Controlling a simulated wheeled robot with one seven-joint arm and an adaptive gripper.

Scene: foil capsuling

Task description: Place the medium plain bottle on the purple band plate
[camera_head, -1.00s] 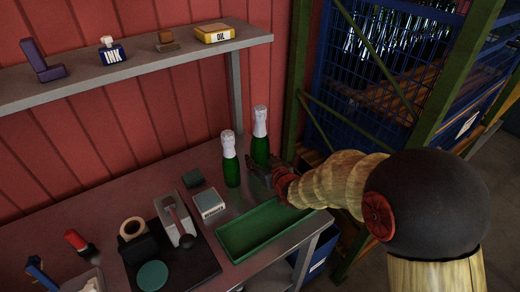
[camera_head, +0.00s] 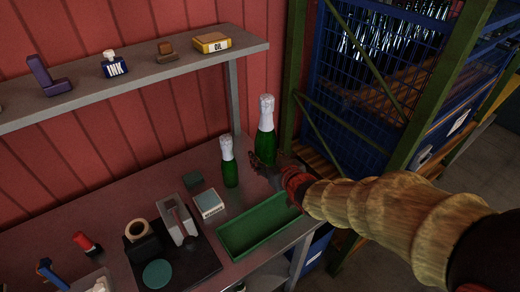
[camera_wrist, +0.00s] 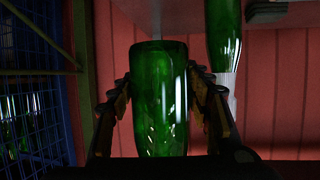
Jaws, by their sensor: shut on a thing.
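My gripper (camera_wrist: 160,110) is shut on a green bottle with a white foil top, seen as a dark green body (camera_wrist: 160,75) between the fingers in the wrist view. In the head view this held bottle (camera_head: 265,140) is upright, near the bench's back right corner, and appears raised off the bench. A second, similar green bottle (camera_head: 230,170) with a white top stands on the bench to its left; it also shows in the wrist view (camera_wrist: 222,40). I cannot make out a plate with a purple band.
A green tray (camera_head: 223,247) lies at the bench's front right. A small box (camera_head: 208,203), a black mat (camera_head: 205,268) with tools and a tape roll (camera_head: 136,230) are to the left. A shelf (camera_head: 140,88) hangs above; a blue mesh cage (camera_head: 340,95) stands right.

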